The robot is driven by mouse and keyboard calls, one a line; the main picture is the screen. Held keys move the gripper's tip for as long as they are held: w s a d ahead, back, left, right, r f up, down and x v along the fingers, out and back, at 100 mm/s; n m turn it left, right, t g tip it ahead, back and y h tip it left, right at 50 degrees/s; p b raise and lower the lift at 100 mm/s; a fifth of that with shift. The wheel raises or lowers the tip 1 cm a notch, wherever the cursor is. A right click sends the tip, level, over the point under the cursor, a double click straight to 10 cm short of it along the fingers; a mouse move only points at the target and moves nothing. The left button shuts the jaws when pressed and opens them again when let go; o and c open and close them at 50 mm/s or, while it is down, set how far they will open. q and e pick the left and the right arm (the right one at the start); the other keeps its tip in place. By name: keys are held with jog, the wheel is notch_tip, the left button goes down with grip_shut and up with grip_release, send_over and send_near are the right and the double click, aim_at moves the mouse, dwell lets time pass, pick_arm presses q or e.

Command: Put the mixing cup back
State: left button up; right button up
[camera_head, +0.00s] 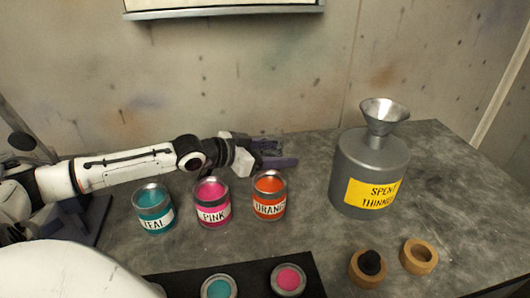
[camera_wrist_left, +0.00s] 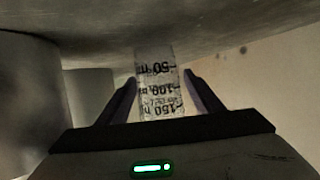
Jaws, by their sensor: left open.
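The mixing cup (camera_wrist_left: 160,72) is clear with dark graduation marks and stands on the table; the wrist view shows it upside down. In the head view it is a faint see-through shape (camera_head: 268,143) behind the orange can, partly covered by my gripper. My left gripper (camera_head: 276,154) reaches in low from the left behind the paint cans. In the left wrist view its two fingers (camera_wrist_left: 162,92) are open, one on each side of the cup. I cannot tell whether they touch it. My right gripper is not in view.
Teal (camera_head: 154,212), pink (camera_head: 211,204) and orange (camera_head: 269,197) cans stand in a row in front of my left arm. A grey spent-thinner can (camera_head: 345,160) with a funnel (camera_head: 384,115) stands right. Two wooden rings (camera_head: 419,257) and a dark mat (camera_head: 252,272) with two small pots lie in front.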

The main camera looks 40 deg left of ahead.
aim_at(262, 153)
pick_arm(q)
jog(key=v, duration=0.3)
jog(key=shift+p+v, duration=1.05)
jog(key=shift+v, duration=0.3)
